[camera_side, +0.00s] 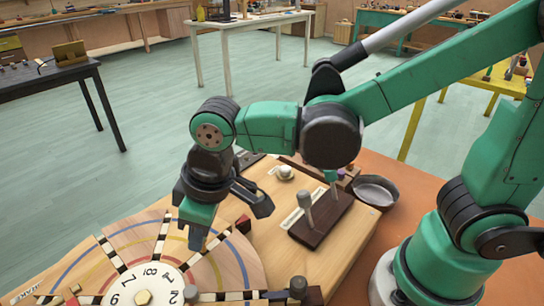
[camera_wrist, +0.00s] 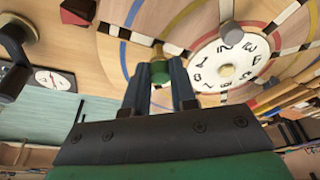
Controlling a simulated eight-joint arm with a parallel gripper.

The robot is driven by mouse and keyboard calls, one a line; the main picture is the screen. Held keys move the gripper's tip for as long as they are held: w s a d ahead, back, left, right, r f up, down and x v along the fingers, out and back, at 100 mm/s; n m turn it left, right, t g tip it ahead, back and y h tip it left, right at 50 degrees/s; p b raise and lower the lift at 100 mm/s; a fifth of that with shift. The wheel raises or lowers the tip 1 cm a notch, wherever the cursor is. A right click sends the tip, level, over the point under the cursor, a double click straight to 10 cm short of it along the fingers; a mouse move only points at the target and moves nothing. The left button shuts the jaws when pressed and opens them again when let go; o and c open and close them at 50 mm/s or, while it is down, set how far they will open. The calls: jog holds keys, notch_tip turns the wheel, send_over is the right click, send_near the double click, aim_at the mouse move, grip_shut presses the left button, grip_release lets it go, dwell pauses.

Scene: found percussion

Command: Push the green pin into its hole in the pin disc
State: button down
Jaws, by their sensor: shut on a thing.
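My gripper (camera_side: 196,238) points down over the wooden pin disc (camera_side: 236,268), near its upper part in the side view. In the wrist view my gripper (camera_wrist: 160,84) is shut on the green pin (camera_wrist: 160,72), which sits between the fingertips. A tan piece shows just beyond the pin. The fingers hide the pin in the side view, and I cannot tell whether it touches the disc (camera_wrist: 196,20) or lines up with a hole. The disc has blue, yellow and red rings, black-and-white strips and a white number dial (camera_side: 146,285), also in the wrist view (camera_wrist: 230,60).
A dark block with a grey-knobbed lever (camera_side: 305,203) stands right of the disc. A round metal dish (camera_side: 375,190) and a white knob (camera_side: 285,172) are behind it. A red block (camera_side: 243,223) lies at the disc's edge. Bare orange tabletop (camera_side: 425,180) shows at right.

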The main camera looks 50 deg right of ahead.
jog(key=shift+f, duration=1.15)
dwell(0.5)
jog(key=c, duration=0.6)
grip_release()
jog(key=shift+c, duration=0.2)
jog(key=shift+v, duration=2.7)
jog(key=d+m, duration=0.1)
jog(key=d, duration=0.1)
jog(key=d+m+t, duration=0.1)
jog(key=d, duration=0.2)
jog(key=w+d+r+m+t, duration=0.1)
jog(key=d, duration=0.1)
jog(key=shift+d, duration=0.35)
jog(key=d+m+t+h, duration=0.1)
jog(key=d+m+t, duration=0.1)
jog(key=d, duration=0.6)
jog(key=shift+s+d+f+m+t+h, duration=0.2)
jog(key=shift+s+d+m+t+h, duration=0.15)
jog(key=shift+m, duration=0.55)
